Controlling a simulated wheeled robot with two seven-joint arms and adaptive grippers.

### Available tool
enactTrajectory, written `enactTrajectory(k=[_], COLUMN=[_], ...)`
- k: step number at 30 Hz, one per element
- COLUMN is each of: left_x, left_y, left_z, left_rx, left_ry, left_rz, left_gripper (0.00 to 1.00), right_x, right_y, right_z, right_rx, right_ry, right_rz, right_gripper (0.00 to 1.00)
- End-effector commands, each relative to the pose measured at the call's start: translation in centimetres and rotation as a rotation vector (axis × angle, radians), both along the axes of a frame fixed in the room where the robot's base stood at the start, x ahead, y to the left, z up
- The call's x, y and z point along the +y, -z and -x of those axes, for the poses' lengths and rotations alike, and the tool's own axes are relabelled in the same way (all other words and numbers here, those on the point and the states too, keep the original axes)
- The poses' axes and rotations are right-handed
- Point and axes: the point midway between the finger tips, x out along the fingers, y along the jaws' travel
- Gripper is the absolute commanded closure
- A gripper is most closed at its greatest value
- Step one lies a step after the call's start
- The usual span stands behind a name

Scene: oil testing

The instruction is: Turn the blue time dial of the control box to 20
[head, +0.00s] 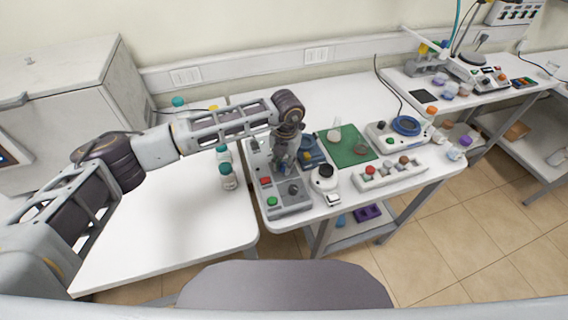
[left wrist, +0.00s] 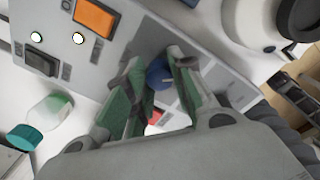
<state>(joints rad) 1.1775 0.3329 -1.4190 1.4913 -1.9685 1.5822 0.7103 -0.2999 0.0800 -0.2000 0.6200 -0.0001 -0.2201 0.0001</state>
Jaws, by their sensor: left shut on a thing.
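The grey control box (head: 292,208) lies on the white table in front of me, with red and green buttons and a black knob showing in the head view. In the left wrist view its face (left wrist: 120,58) has an orange panel, a black switch and two white lights. The blue time dial (left wrist: 158,74) is between my left gripper's fingertips, which are shut on it. In the head view my left gripper (head: 282,168) points down over the box and hides the dial. The dial's scale and setting cannot be read. My right gripper is not in view.
Capped bottles (head: 228,177) stand left of the box. A round white device with a black knob (head: 324,178) stands close to its right. A green mat (head: 347,147) and a rack with several coloured knobs (head: 391,173) lie farther right. The left table is largely clear.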

Motion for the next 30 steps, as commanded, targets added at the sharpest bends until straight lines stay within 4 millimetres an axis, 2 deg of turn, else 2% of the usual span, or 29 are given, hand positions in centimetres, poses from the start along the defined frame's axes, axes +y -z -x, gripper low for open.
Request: enactTrajectory(k=[22, 26, 30], left_x=[0.0, 0.0, 0.0], left_y=[0.3, 0.2, 0.2], left_z=[-0.1, -0.1, -0.1], left_rx=[-0.004, -0.004, -0.004], left_ry=[0.362, 0.433, 0.51], left_rz=[0.0, 0.001, 0.002], left_gripper=[1.0, 1.0, 1.0], right_x=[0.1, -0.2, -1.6], right_y=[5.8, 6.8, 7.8], right_z=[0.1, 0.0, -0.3], right_rx=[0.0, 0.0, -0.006], right_ry=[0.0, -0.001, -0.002], right_rz=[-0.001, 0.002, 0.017], right_gripper=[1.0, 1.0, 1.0])
